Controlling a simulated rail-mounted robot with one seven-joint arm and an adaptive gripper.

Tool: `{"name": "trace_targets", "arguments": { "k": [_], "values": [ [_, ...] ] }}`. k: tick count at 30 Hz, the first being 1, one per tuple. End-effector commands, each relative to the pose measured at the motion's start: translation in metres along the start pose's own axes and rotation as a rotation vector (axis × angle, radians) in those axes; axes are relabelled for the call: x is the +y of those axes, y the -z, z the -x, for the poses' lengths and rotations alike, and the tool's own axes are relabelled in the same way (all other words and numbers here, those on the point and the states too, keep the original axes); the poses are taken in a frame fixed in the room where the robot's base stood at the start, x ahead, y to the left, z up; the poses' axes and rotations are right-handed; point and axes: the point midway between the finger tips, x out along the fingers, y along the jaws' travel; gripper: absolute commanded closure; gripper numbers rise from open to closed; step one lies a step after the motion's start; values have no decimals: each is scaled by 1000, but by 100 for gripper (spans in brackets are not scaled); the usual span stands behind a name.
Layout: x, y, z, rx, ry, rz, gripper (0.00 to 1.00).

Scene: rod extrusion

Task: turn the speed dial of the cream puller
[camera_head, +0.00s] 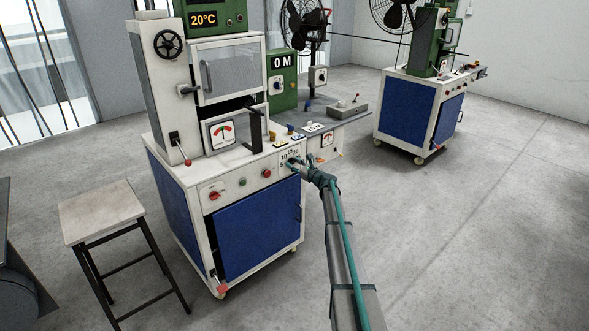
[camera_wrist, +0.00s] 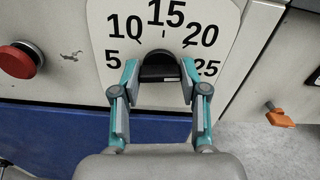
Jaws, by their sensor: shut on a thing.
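The speed dial is a black knob (camera_wrist: 158,68) in front of a white scale plate (camera_wrist: 163,20) marked 5, 10, 15, 20 and 25. It sits on the front panel of the cream machine (camera_head: 200,173), at the panel's right end. In the wrist view my gripper (camera_wrist: 158,77) has one finger on each side of the knob and is shut on it. In the head view my gripper (camera_head: 294,162) reaches the panel from the right and hides most of the knob. The knob's pointer is not clear.
A red button (camera_wrist: 20,59) is left of the scale in the wrist view. An orange lever (camera_wrist: 279,118) is at the right. Blue doors (camera_head: 258,228) lie below the panel. A stool (camera_head: 100,209) stands at the left, and a second machine (camera_head: 418,105) stands at the back right.

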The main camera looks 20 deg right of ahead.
Motion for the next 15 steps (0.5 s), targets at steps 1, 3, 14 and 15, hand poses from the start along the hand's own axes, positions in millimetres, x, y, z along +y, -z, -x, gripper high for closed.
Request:
{"name": "trace_targets", "arguments": {
  "k": [1,3,14,15],
  "values": [
    [2,6,1,-1,0,36,91],
    [1,7,1,-2,0,92,91],
    [1,8,1,-2,1,430,91],
    [1,8,1,-1,1,468,91]
  ]
}}
